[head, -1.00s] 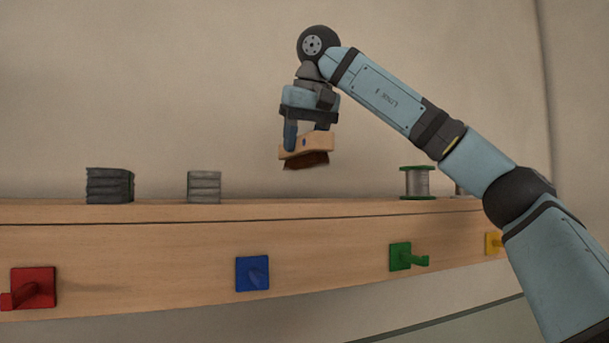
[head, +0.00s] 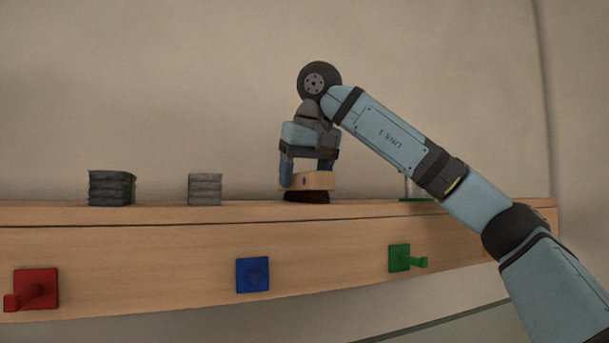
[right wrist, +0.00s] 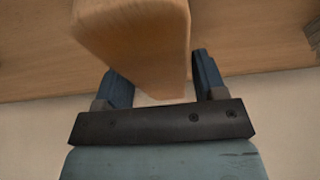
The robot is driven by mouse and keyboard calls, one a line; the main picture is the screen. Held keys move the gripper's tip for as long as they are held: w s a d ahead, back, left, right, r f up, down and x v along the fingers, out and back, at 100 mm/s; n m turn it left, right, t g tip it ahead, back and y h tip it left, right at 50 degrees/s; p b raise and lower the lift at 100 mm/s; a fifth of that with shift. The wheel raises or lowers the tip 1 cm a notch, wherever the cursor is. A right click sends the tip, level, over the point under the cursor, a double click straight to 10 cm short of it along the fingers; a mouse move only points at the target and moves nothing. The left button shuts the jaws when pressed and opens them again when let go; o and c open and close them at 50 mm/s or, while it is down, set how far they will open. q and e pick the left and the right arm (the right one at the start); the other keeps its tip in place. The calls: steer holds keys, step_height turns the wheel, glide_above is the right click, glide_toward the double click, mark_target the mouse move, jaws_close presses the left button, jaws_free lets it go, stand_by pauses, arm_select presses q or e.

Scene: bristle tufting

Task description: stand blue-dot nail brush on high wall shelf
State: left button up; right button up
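The nail brush (head: 320,181) has a pale wooden block with a small blue dot and dark brown bristles underneath. It is upright and level, bristles down at the top of the wall shelf (head: 150,246), apparently resting on it. My left gripper is not in view.
On the shelf stand a dark grey stack (head: 111,188) and a lighter grey stack (head: 204,189) to the left. A spool (head: 418,199) at right is mostly behind my arm. Red (head: 36,289), blue (head: 252,275) and green (head: 401,257) pegs stick out in front.

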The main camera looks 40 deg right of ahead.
steer(key=shift+o, duration=0.5)
steer(key=shift+r, duration=0.1)
steer(key=v, duration=1.2)
steer(key=shift+w, duration=0.1)
